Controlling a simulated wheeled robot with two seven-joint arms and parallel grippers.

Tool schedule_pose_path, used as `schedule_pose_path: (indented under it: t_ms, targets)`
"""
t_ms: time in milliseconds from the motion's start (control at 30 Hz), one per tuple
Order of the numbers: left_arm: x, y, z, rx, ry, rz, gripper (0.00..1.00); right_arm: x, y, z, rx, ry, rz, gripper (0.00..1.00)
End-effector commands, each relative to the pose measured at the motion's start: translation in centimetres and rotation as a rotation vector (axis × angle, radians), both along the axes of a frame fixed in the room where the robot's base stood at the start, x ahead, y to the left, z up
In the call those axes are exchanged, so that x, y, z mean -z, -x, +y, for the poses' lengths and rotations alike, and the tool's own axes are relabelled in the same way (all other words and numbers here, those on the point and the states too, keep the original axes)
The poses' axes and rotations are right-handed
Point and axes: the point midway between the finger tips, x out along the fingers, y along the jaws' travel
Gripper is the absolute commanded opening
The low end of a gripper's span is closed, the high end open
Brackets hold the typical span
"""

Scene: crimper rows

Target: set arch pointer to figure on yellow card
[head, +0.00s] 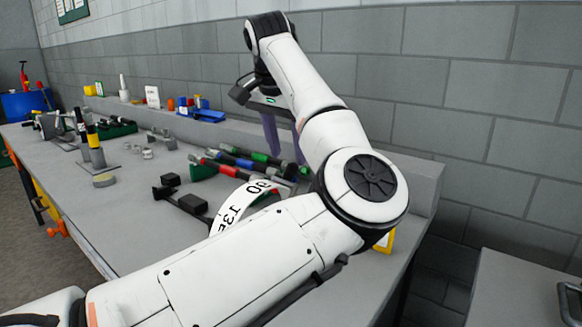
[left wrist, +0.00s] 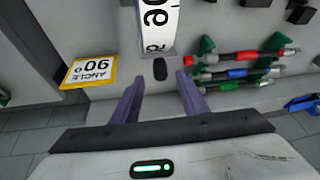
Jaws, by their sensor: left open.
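The arch (head: 243,203) is a white curved band with black figures; 90 and 13 show in the head view, where my arm hides part of it. In the left wrist view the arch (left wrist: 158,24) stands just beyond my fingertips. A dark rounded piece (left wrist: 160,69), perhaps the pointer's handle, sits below the arch, between and slightly beyond the fingertips. The yellow card (left wrist: 90,70) reads ANGLE 90, upside down, left of the fingers; its edge (head: 386,241) shows behind my arm. My left gripper (left wrist: 158,80) is open, with purple fingers. My right gripper is not in view.
Crimping tools with red, blue and green handles (left wrist: 237,73) lie on green rests right of the arch. Dark-ended tools (head: 183,200) lie at its left in the head view. A wall (head: 440,80) runs behind the bench (head: 130,220).

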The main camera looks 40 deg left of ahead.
Motion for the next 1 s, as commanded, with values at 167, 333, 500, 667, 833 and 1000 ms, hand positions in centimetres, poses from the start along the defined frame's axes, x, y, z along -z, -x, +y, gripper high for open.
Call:
schedule_pose_path:
  t_ms: [167, 333, 500, 667, 833, 1000]
  targets:
    - [2.9, -1.0, 0.6, 0.0, -0.003, 0.003, 0.4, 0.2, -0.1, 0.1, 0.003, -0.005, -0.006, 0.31]
    - [4.1, -1.5, 0.9, 0.0, -0.003, 0.002, 0.4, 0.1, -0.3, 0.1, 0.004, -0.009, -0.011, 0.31]
    - [4.4, -1.7, 0.9, 0.0, -0.002, 0.001, 0.4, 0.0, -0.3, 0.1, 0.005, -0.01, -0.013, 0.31]
    - [4.4, -1.6, 0.9, 0.0, -0.003, 0.001, 0.38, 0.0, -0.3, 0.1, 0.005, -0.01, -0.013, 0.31]
    - [4.3, -1.6, 0.9, 0.0, -0.003, 0.001, 0.1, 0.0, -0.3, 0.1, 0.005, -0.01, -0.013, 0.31]
    - [4.3, -1.6, 0.9, -0.001, -0.004, 0.001, 0.0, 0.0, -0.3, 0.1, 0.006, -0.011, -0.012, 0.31]
